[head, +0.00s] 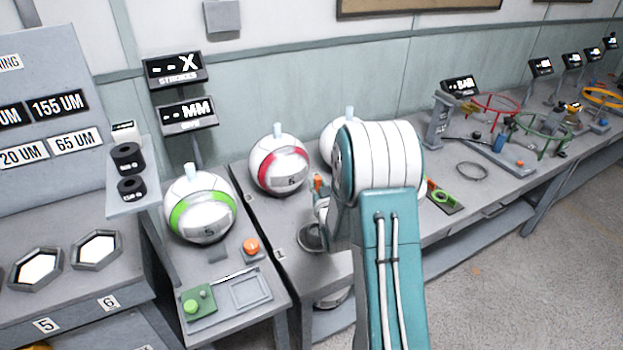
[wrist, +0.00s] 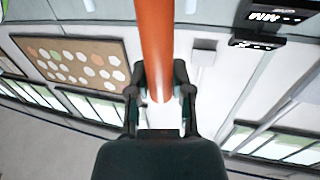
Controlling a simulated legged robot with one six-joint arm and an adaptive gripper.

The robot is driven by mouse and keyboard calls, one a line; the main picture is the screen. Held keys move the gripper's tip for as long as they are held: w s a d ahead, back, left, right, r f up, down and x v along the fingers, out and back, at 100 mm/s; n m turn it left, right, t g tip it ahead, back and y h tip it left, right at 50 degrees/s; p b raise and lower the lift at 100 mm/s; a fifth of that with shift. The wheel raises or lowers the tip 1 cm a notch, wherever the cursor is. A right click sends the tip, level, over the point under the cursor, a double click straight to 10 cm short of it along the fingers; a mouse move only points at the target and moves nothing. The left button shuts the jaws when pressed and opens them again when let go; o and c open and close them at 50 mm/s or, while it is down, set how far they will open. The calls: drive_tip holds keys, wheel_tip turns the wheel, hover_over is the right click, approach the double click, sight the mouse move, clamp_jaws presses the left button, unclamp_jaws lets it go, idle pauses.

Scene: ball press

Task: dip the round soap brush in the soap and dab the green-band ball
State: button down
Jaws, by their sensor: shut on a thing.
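The green-band ball (head: 201,208) rests on the left stand, a white ball with a green band and a small pale plug on top. My gripper (wrist: 160,100) is shut on an orange handle (wrist: 156,45) in the wrist view. I take it for the soap brush; its head is out of that view. In the head view a bit of orange (head: 318,183) shows beside my arm, and my gripper (head: 321,208) is mostly hidden. A round grey piece (head: 312,238) lies just below it; I cannot tell whether it is the brush head or a soap dish.
A red-band ball (head: 278,165) stands between the green-band ball and my arm. A third ball (head: 337,140) is partly behind my arm. An orange button (head: 250,246) and a green pad (head: 198,303) are in front of the green-band ball. Displays (head: 186,115) stand behind.

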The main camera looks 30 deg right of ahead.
drive_tip(key=f, duration=0.3)
drive_tip(key=shift+a+f, duration=0.15)
drive_tip(key=shift+a, duration=0.15)
drive_tip(key=shift+a+f, duration=0.15)
drive_tip(key=shift+f, duration=0.45)
drive_tip(key=shift+d+f, duration=0.9)
drive_tip(key=shift+d, duration=0.05)
drive_tip(key=shift+f, duration=0.3)
drive_tip(key=shift+a+f, duration=0.65)
drive_tip(key=shift+f, duration=0.55)
drive_tip(key=shift+d+f, duration=0.25)
drive_tip(key=shift+d, duration=0.25)
drive_tip(key=shift+a, duration=0.2)
